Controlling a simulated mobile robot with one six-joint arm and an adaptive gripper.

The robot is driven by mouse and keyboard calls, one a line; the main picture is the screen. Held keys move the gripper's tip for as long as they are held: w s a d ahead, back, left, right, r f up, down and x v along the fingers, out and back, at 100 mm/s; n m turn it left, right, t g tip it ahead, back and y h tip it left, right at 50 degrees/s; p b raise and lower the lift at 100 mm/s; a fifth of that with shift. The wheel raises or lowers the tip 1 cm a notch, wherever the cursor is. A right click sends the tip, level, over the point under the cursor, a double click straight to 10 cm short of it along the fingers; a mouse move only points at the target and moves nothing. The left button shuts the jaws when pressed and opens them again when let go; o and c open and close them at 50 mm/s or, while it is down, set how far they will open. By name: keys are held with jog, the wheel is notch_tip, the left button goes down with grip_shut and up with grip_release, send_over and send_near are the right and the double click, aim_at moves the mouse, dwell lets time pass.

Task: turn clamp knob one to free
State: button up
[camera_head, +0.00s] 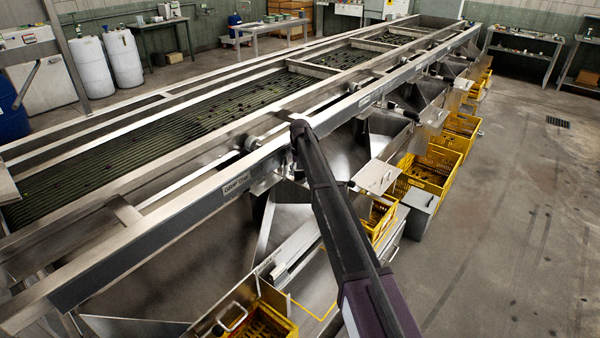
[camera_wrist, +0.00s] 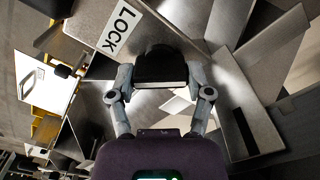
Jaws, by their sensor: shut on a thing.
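In the wrist view a black knob (camera_wrist: 160,68) sits between the two grey fingers of my gripper (camera_wrist: 160,90). The fingertips close on it from both sides, and the gripper is shut on it. A white label reading LOCK (camera_wrist: 118,30) is beside the knob, at its upper left. I cannot tell from the picture how far the knob is turned.
The long roller sizer (camera_head: 130,150) fills the left and middle of the head view. Its steel side rail (camera_head: 190,205) runs beside my arm. Yellow crates (camera_head: 425,175) stand below the chutes along the right side. Open concrete floor (camera_head: 520,220) lies to the right.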

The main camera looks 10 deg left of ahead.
jog(key=n, duration=0.4)
jog(key=shift+n, duration=0.3)
jog(key=n, duration=0.5)
dwell(0.4)
jog(key=o, duration=1.1)
jog(key=shift+o, duration=0.2)
jog(key=shift+m, duration=0.3)
